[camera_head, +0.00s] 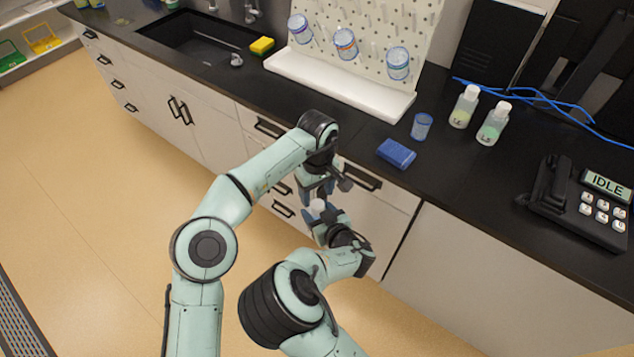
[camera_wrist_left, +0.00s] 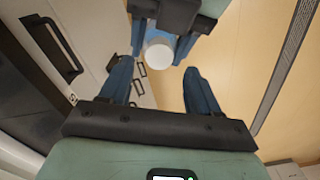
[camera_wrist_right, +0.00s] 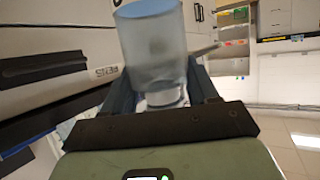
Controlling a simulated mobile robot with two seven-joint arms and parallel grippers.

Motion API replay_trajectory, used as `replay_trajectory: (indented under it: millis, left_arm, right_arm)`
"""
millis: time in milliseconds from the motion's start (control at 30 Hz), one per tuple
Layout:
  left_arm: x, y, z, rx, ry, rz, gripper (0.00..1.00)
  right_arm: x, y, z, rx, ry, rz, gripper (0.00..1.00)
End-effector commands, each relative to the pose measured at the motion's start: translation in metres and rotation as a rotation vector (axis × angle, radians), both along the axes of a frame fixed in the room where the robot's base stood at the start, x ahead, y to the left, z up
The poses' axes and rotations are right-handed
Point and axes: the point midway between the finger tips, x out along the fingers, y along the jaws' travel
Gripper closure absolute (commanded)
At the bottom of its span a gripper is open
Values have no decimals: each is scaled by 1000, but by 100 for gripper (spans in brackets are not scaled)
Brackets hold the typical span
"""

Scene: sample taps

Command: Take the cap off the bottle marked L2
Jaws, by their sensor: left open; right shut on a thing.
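My right gripper (camera_head: 326,220) is shut on a small translucent bottle (camera_wrist_right: 155,45) in front of the drawers. A white round cap (camera_wrist_left: 159,53) shows at the bottle's end, between the right fingers in the left wrist view; it also shows in the head view (camera_head: 318,205). I see no readable mark on the held bottle. My left gripper (camera_head: 317,188) is open just above the cap, pointing down. In the left wrist view its two fingers (camera_wrist_left: 160,88) stand apart with nothing between them; the cap lies just beyond. Most of the bottle is hidden in the head view.
Two white-capped bottles (camera_head: 464,106) (camera_head: 494,123) with greenish contents stand on the black counter. A pegboard (camera_head: 345,30) with jars, a keypad device (camera_head: 585,200) and a sink (camera_head: 205,40) are on the counter. Drawer handles are close to the grippers.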

Motion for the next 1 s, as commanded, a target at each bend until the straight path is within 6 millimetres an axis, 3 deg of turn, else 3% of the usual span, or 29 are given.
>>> replay_trajectory:
  millis: [233,600,633,800,1000]
  left_arm:
    - [0,0,-32,0,1,1,38]
    - [0,0,-39,-1,0,3,38]
    - [0,0,-39,-1,0,3,41]
    - [-1,0,-39,0,0,3,96]
    - [-1,1,-39,0,1,6,97]
  right_arm:
    - [0,0,0,0,-1,0,100]
    - [0,0,0,0,-1,0,100]
    - [0,0,0,0,-1,0,100]
    - [0,0,0,0,-1,0,100]
    - [0,-1,0,0,-1,-2,100]
